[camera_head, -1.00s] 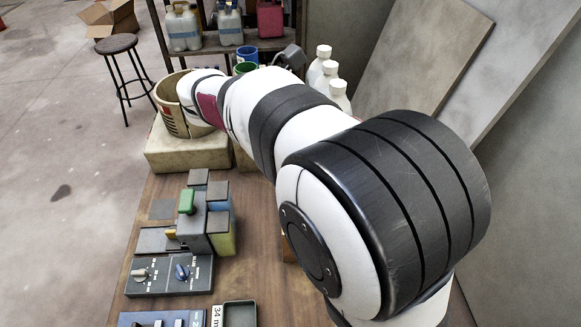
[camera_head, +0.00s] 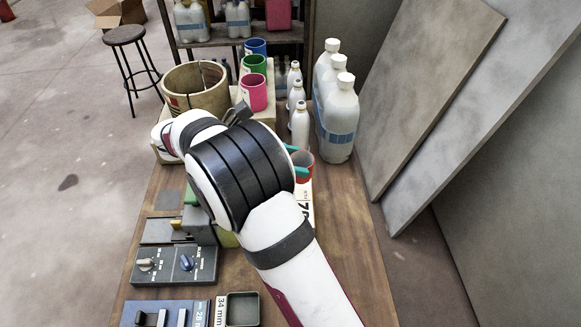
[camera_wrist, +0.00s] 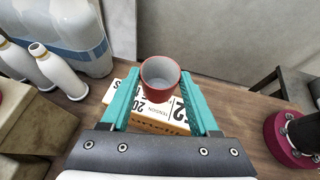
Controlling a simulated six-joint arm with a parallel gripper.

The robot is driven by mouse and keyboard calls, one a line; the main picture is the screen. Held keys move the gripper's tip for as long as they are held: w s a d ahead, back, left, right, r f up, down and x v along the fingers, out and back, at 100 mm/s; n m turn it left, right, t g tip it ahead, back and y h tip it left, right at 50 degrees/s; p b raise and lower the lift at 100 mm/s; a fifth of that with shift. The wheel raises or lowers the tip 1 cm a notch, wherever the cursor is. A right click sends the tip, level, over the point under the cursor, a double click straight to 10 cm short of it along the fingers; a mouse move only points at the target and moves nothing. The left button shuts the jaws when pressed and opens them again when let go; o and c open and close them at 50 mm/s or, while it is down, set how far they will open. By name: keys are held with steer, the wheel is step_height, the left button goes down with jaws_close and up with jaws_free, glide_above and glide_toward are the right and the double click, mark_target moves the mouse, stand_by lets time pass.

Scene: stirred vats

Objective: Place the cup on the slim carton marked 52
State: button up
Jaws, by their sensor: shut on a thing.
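The red cup (camera_wrist: 160,88), pale inside, is upright between the teal fingertips of my gripper (camera_wrist: 160,80) in the wrist view. My gripper is shut on it. In the head view the cup (camera_head: 306,160) shows just right of my arm, with a teal finger at its left. A slim white carton with an orange side (camera_wrist: 160,118) lies under the cup in the wrist view; its top shows 52 and other print. Part of a printed white carton (camera_head: 305,205) shows below the cup in the head view. I cannot tell if the cup touches it.
Several white bottles (camera_head: 340,120) stand behind the cup at the right. Pink (camera_head: 254,93), green (camera_head: 255,66) and blue cups stand beside a large beige vat (camera_head: 195,88). A control box (camera_head: 172,266) sits at front left. The table's right part (camera_head: 350,235) is clear.

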steer(key=shift+f, duration=2)
steer(key=o, duration=1.3)
steer(key=shift+f, duration=0.15)
steer(key=shift+o, duration=0.2)
